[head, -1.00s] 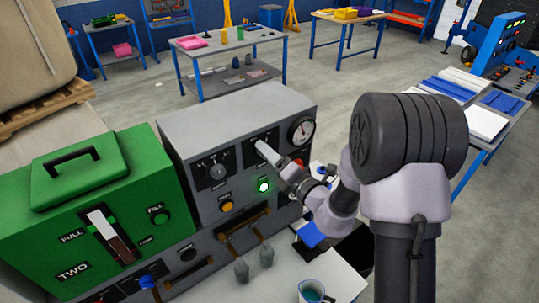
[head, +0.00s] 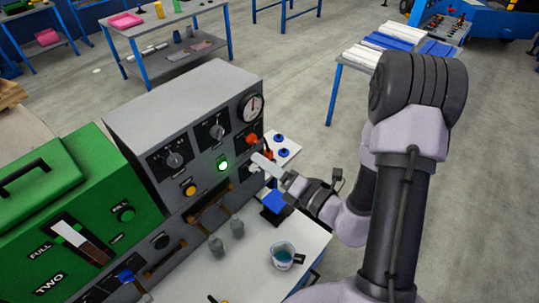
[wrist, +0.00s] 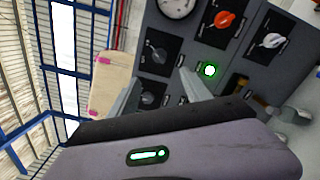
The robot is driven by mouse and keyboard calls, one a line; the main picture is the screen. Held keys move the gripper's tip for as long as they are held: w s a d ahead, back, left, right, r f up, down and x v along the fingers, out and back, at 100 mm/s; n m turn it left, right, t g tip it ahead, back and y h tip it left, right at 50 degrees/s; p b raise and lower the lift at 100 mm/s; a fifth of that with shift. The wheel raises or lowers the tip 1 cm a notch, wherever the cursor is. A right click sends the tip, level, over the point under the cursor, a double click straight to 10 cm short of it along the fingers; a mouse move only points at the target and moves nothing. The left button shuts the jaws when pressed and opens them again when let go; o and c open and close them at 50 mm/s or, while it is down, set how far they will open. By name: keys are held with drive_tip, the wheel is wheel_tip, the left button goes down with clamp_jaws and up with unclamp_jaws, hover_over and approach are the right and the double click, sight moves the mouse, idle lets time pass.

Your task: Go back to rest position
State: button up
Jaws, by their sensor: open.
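My gripper (head: 264,164) is in the head view, in front of the right end of the grey control panel (head: 180,105). It is to the right of the lit green button (head: 223,165) and below the red knob (head: 252,140). In the wrist view the two fingers of my gripper (wrist: 160,94) stand apart with nothing between them. The lit green button (wrist: 209,71) shows close beside one fingertip there. Whether a finger touches the panel cannot be told.
A cup of teal liquid (head: 283,256) stands on the white worktop (head: 255,280) below my arm. A green box (head: 90,190) is at the left. A blue-legged table (head: 355,60) with white and blue slabs is behind my arm. Grey floor (head: 280,70) is open beyond.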

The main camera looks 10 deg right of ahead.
drive_tip(key=shift+s+d+p, duration=0.2)
drive_tip(key=shift+s+p, duration=0.15)
drive_tip(key=shift+s, duration=0.1)
drive_tip(key=s+a+f+n+g+y+b, duration=0.2)
drive_tip(key=s+a+n+g+b, duration=0.5)
drive_tip(key=n, duration=0.4)
drive_tip(key=s+a+f+n+g+y+b, duration=0.2)
drive_tip(key=s+a+n+g+b, duration=0.5)
drive_tip(key=n, duration=0.3)
drive_tip(key=s+d+f+n+h+b, duration=0.7)
drive_tip(key=f+n+h+b, duration=0.2)
drive_tip(key=n, duration=0.3)
drive_tip(key=w+d+n+t+h+b, duration=0.1)
drive_tip(key=d+r+n+t+h, duration=0.1)
drive_tip(key=d+t, duration=0.1)
drive_tip(key=w+d+r+n+t+h+b, duration=0.1)
drive_tip(key=d+n, duration=0.1)
drive_tip(key=shift+w+t+b, duration=0.3)
drive_tip(key=shift+t, duration=0.1)
